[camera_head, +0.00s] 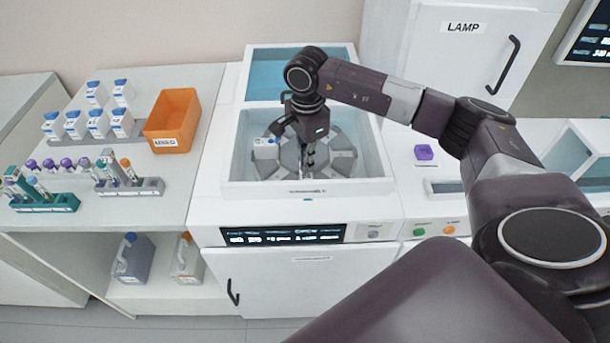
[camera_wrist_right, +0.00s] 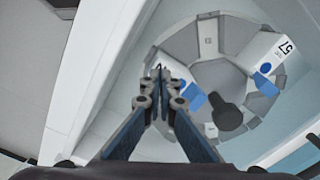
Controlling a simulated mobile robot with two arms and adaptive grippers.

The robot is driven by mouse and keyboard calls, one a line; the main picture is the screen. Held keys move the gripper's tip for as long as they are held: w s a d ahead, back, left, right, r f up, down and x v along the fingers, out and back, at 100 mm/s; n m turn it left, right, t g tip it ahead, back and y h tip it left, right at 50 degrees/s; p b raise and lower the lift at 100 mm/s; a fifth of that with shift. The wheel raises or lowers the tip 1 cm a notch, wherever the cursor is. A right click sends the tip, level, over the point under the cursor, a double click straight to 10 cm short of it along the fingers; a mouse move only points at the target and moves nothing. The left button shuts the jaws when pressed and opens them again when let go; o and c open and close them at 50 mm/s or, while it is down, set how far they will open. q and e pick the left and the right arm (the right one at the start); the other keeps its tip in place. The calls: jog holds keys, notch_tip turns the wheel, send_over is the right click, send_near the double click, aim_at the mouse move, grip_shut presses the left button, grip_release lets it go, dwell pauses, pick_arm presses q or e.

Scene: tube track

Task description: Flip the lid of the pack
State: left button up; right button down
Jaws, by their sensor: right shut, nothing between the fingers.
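The white pack with a blue cap, marked 57 (camera_wrist_right: 270,50), sits in a slot of the grey round carousel (camera_wrist_right: 183,46). In the head view the white pack (camera_head: 265,148) is at the carousel's left side. My right gripper (camera_head: 309,165) points down into the open machine well, over the carousel and to the right of that pack. In the wrist view the right gripper (camera_wrist_right: 160,75) has its fingertips together with nothing between them, apart from pack 57. Another blue patch (camera_wrist_right: 194,97) shows beside the fingers, partly hidden. My left gripper is out of view.
An orange bin (camera_head: 172,121), white bottles (camera_head: 97,122) and tube racks (camera_head: 130,185) stand on the left counter.

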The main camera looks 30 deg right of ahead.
aim_at(306, 176)
jog(key=shift+f+b, duration=0.95)
jog(key=shift+f, duration=0.25)
jog(key=shift+r, duration=0.15)
jog(key=shift+r+p, duration=1.7)
jog(key=shift+r, duration=1.05)
jog(key=shift+w+d+f+b, duration=0.1)
jog(key=shift+w+d+b, duration=0.2)
jog(key=shift+w, duration=0.2)
jog(key=shift+w+d+b, duration=0.25)
jog(key=shift+w+d, duration=0.05)
jog(key=shift+w, duration=0.2)
jog(key=w+d+b, duration=0.1)
jog(key=w+d, duration=0.2)
jog(key=w, duration=0.3)
jog(key=shift+d+b, duration=0.3)
jog(key=shift+b, duration=0.1)
jog(key=shift+s, duration=0.1)
